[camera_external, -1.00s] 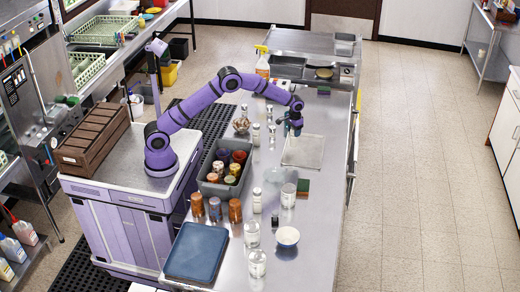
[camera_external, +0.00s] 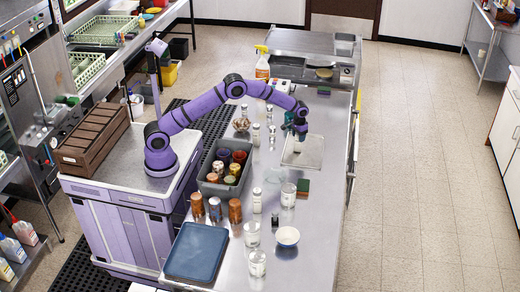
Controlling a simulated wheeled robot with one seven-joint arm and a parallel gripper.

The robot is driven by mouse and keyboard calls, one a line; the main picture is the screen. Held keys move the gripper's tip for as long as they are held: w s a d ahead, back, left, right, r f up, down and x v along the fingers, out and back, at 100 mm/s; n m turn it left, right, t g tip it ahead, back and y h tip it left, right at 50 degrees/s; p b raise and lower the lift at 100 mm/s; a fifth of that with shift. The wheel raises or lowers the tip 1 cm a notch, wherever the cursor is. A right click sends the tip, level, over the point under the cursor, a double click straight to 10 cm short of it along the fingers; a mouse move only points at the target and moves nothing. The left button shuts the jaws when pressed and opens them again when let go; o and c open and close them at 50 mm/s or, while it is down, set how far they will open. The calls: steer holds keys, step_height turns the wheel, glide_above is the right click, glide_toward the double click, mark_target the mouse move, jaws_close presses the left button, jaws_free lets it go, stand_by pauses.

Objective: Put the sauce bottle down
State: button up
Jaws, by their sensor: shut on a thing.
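My gripper (camera_external: 299,133) is above the pale shallow tray (camera_external: 313,157) on the steel counter, towards its left side. It is shut on the sauce bottle (camera_external: 298,147), which shows only as a small pale shape below the fingers. Most of the bottle is hidden by the gripper. I cannot tell whether its base touches the tray or hangs just above it.
Several small jars and shakers stand left of the tray, one a clear shaker (camera_external: 256,134). The counter's right strip is clear.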

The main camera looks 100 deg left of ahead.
steer(key=o, duration=1)
steer(key=shift+o, duration=0.2)
step_height(320, 180, up, 12)
steer(key=shift+r, duration=0.1)
